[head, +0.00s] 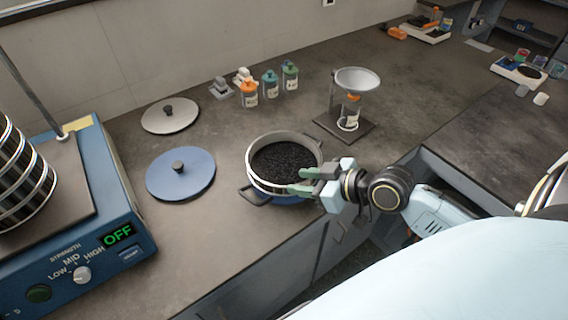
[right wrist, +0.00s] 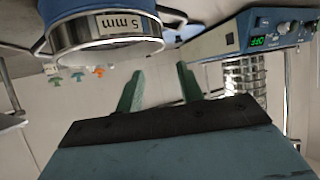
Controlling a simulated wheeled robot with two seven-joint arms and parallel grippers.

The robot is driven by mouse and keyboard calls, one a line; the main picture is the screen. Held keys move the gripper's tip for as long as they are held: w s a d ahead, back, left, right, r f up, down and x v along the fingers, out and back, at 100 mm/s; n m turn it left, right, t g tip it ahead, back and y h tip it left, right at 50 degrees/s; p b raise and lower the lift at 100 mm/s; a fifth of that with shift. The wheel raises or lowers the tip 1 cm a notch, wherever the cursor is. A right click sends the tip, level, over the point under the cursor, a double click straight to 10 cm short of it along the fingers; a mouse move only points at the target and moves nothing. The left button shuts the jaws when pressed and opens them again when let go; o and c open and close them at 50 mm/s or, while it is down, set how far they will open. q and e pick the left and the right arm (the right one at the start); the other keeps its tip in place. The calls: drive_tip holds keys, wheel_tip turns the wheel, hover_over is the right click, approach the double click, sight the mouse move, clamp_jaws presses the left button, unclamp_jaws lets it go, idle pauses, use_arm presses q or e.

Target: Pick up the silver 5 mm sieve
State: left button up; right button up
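The silver 5 mm sieve (head: 264,184) is a round metal ring holding dark granules, stacked on a blue pan (head: 252,195) with dark side handles near the counter's front edge. In the right wrist view, the sieve's wall (right wrist: 88,33) carries a "5 mm" label, and the blue pan shows above it, the view being upside down. My right gripper (head: 303,180) is at the sieve's front right side. In the right wrist view its green fingers (right wrist: 159,68) are spread with nothing between them, and the sieve is off to their upper left. My left gripper is not in view.
The blue shaker (head: 128,208) reads OFF and stands at the left with a sieve stack (head: 30,185). A blue lid (head: 196,184) and a silver lid (head: 185,118) lie left of the sieve. Bottles (head: 249,95) and a funnel stand (head: 357,80) are behind.

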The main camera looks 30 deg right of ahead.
drive_tip(key=b+x, duration=0.1)
drive_tip(key=x, duration=1.1)
drive_tip(key=shift+a+f, duration=0.3)
drive_tip(key=shift+r, duration=0.1)
clamp_jaws()
